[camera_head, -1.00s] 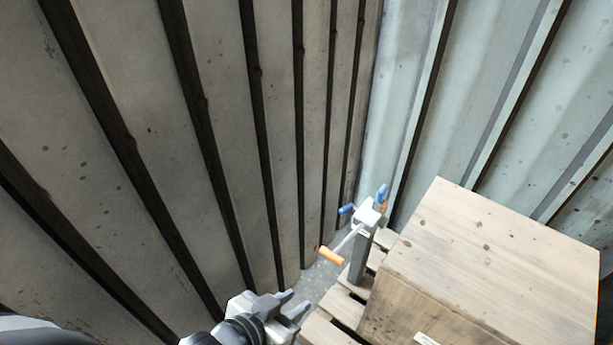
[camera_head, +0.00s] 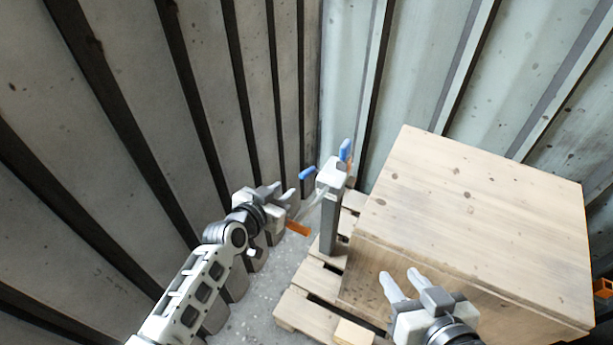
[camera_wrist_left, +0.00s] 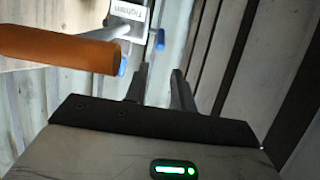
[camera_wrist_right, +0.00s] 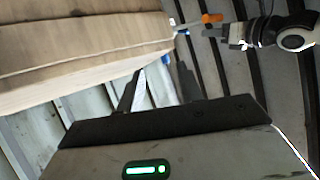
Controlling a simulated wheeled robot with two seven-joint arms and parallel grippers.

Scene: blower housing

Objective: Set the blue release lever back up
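A grey post with a pale head (camera_head: 331,178) stands at the pallet's left side, beside the wooden crate. Two blue lever-like parts show on the head: one upright (camera_head: 345,150), one sticking out left (camera_head: 307,173); I cannot tell which is the release lever. A rod with an orange handle (camera_head: 298,228) slopes down from the head. My left gripper (camera_head: 283,192) is open and empty, just left of the head. In the left wrist view the orange handle (camera_wrist_left: 60,48) is close, left of the fingers. My right gripper (camera_head: 399,276) is open and empty before the crate's front.
The large wooden crate (camera_head: 470,200) sits on a pallet (camera_head: 308,307) and fills the right side. Ribbed container walls (camera_head: 350,70) close in the left and back. Some bare floor (camera_head: 255,300) shows left of the pallet. An orange object (camera_head: 603,288) is at the right edge.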

